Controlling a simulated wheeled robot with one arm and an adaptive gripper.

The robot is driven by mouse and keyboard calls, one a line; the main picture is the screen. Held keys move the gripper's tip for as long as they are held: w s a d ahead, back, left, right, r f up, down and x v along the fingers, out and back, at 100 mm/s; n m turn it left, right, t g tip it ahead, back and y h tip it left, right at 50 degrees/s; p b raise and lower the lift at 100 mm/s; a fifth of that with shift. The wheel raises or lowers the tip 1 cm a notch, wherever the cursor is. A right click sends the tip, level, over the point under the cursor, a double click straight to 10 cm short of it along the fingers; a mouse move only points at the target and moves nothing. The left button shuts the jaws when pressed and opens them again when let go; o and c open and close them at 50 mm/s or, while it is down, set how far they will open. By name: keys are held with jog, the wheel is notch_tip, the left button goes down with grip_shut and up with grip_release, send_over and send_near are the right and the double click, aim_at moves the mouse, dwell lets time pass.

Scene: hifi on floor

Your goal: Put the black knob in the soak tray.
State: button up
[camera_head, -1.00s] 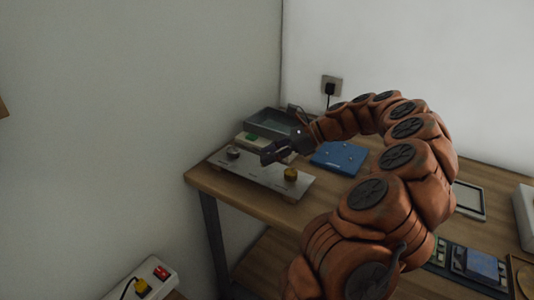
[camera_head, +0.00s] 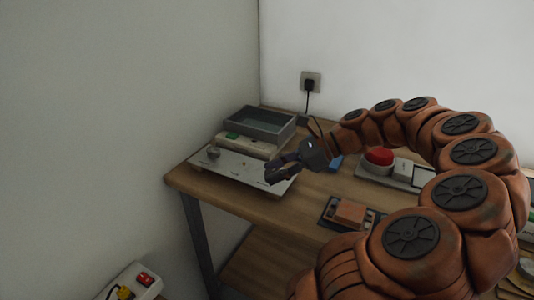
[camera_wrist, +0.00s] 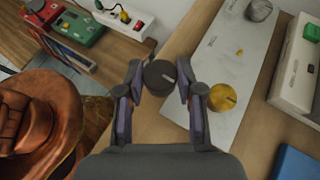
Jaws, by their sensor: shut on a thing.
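The black knob (camera_wrist: 160,77) is between the two fingers of my gripper (camera_wrist: 160,84) in the wrist view, with a light pointer line on its top. My gripper is shut on it. In the head view my gripper (camera_head: 280,172) is over the front right part of the metal panel (camera_head: 232,171); the knob cannot be made out there. The soak tray seems to be the grey open-topped tray (camera_head: 238,122) at the back left of the workbench, behind the panel. My gripper is in front of it and to its right.
A yellow knob (camera_wrist: 222,97) and a silver knob (camera_wrist: 258,10) stand on the panel. A white box with a green button (camera_head: 232,136) lies between panel and tray. A red button (camera_head: 379,156) and an orange block (camera_head: 350,212) are to the right. A wall socket (camera_head: 310,82) is behind.

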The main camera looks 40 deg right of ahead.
aim_at(257, 130)
jog(key=w+d+m+t+h, duration=0.1)
jog(key=w, duration=0.1)
jog(key=w+d+r+m+t+h, duration=0.1)
jog(key=w+d, duration=0.1)
jog(key=w, duration=0.1)
jog(key=w+d+r+m+t+h+p, duration=0.1)
jog(key=w+m, duration=0.1)
jog(key=shift+w+d+r, duration=0.15)
jog(key=shift+w+d, duration=0.15)
jog(key=shift+d, duration=0.05)
jog(key=w+d+m+h, duration=0.1)
jog(key=w+d, duration=0.4)
jog(key=w+d+f+m+h+p, duration=0.1)
jog(key=w+d+m+h, duration=0.1)
jog(key=w+d, duration=0.4)
jog(key=w+d+f+m+t+h, duration=0.1)
jog(key=w+d, duration=0.4)
jog(key=w, duration=0.1)
jog(key=shift+w+d+f+m+h+p, duration=0.1)
jog(key=shift+d+m+h+p, duration=0.1)
jog(key=shift+m+h+p, duration=0.15)
jog(key=shift+f, duration=1.7)
jog(key=shift+f, duration=0.6)
jog(key=o, duration=1)
jog(key=shift+c, duration=0.2)
jog(key=shift+r, duration=0.15)
